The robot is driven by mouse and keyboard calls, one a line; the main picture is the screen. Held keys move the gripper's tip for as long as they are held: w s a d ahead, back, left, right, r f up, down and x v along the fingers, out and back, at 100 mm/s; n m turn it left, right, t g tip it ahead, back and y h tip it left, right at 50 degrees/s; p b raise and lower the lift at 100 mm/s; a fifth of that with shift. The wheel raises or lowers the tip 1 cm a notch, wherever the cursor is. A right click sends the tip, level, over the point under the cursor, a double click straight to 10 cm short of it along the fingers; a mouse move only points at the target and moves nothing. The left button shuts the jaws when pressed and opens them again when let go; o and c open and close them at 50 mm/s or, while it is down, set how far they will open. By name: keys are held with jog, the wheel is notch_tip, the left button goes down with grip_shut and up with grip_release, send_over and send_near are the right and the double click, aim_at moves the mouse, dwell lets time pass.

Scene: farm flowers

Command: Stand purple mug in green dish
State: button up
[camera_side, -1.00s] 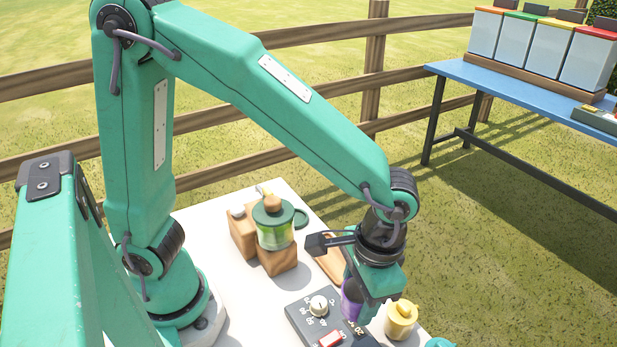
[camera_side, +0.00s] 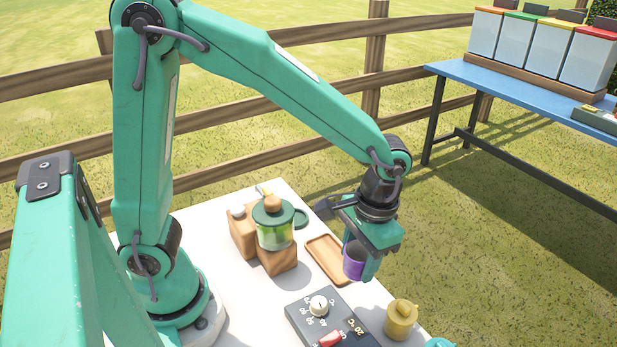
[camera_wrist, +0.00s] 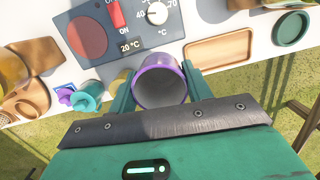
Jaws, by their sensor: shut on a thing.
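The purple mug (camera_side: 353,262) is held upright between the fingers of my gripper (camera_side: 362,262), over the right side of the table by the wooden tray. In the wrist view the mug (camera_wrist: 160,82) sits between both fingers with its pale grey inside facing the camera, and it looks empty. The green dish (camera_wrist: 291,29) is a round, dark green, shallow dish at the top right of the wrist view, apart from the mug. In the side view the dish (camera_side: 301,218) is partly hidden behind the green-lidded jar.
The wooden tray (camera_side: 325,259) lies between mug and dish. The green-lidded jar (camera_side: 273,224) stands by wooden blocks (camera_side: 278,261). A dark control panel (camera_side: 322,315) with a knob and red switch is in front, a yellow pot (camera_side: 401,319) to its right. Open white tabletop (camera_side: 232,285) lies left.

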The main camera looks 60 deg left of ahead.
jog(key=w+a+n+h, duration=0.1)
jog(key=a+n, duration=0.2)
jog(key=a, duration=1.2)
jog(key=w+a+n, duration=0.2)
jog(key=a+n, duration=0.2)
jog(key=a, duration=1)
jog(key=shift+a+f, duration=0.1)
jog(key=shift+f, duration=5)
jog(key=shift+f, duration=0.15)
jog(key=o, duration=1)
jog(key=shift+o, duration=0.2)
notch_tip(320, 180, up, 12)
jog(key=w, duration=0.1)
jog(key=shift+w+a, duration=0.2)
jog(key=shift+a, duration=0.15)
